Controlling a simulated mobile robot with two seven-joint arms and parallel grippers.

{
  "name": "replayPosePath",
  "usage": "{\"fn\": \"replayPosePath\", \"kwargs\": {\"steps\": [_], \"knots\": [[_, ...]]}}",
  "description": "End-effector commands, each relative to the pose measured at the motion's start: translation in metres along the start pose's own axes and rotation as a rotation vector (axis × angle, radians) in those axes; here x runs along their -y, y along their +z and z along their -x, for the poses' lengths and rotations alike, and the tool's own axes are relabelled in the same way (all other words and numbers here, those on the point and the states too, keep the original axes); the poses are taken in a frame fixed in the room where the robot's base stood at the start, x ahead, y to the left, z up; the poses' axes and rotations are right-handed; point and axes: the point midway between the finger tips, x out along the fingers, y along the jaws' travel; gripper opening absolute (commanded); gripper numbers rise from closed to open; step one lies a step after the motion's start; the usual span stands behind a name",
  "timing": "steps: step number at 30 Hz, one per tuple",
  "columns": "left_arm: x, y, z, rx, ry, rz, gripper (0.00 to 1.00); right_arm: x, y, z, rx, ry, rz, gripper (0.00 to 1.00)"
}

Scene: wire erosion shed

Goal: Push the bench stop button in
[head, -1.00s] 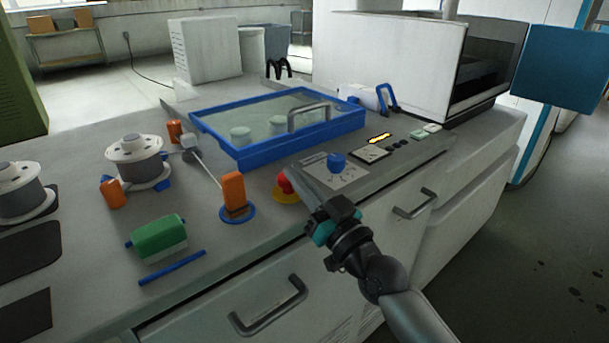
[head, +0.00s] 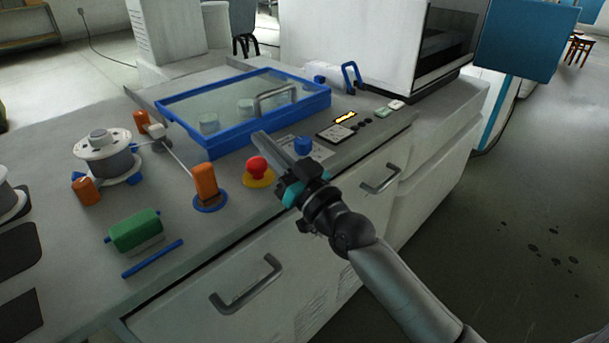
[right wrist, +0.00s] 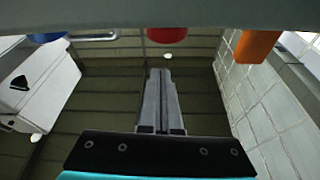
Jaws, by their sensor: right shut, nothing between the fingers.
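The stop button (head: 258,168) is a red mushroom head on a yellow round base near the bench's front edge. It stands out clearly above its base. My right gripper (head: 264,141) is shut and empty, its fingers appearing just right of the button and above it in the picture, apart from it. In the right wrist view the shut fingers (right wrist: 160,78) point toward the red button (right wrist: 167,34), which is partly cut off by a pale edge across the top. My left gripper is not in view.
An orange post (head: 206,182) on a blue base stands left of the button. A blue knob (head: 303,145) is just right of it. Behind is a blue-framed glass cover (head: 240,110). A green block (head: 134,230) and a blue rod (head: 152,259) lie front left. Drawer handles (head: 246,287) stick out in front.

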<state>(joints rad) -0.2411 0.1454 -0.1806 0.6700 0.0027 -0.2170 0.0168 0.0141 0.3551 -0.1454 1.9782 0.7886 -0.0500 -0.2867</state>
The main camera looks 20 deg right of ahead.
Motion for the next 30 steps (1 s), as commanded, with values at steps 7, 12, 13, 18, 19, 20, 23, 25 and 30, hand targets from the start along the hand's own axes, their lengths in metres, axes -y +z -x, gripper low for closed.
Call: {"fn": "replayPosePath", "kwargs": {"steps": [7,12,13,18,19,20,23,25,30], "knots": [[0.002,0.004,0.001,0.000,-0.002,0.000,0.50,0.000,0.002,0.045,0.008,0.000,0.001,0.00],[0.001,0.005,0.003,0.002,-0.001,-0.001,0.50,0.000,0.001,0.070,0.007,0.000,0.001,0.00],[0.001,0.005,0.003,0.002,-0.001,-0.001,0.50,0.000,0.000,0.074,0.006,0.000,0.001,0.00],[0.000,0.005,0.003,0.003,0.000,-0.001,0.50,-0.001,0.000,0.090,0.004,0.001,0.000,0.00],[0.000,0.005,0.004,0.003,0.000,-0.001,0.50,-0.001,-0.001,0.092,0.004,0.001,0.000,0.00],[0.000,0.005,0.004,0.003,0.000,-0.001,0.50,-0.001,-0.001,0.094,0.003,0.001,0.000,0.00],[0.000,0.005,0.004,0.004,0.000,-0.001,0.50,0.000,-0.001,0.098,0.003,0.000,0.001,0.00],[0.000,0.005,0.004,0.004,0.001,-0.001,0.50,0.000,-0.001,0.099,0.002,0.000,0.000,0.00],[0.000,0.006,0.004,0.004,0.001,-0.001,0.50,0.000,-0.002,0.099,0.001,0.000,0.000,0.00]]}}
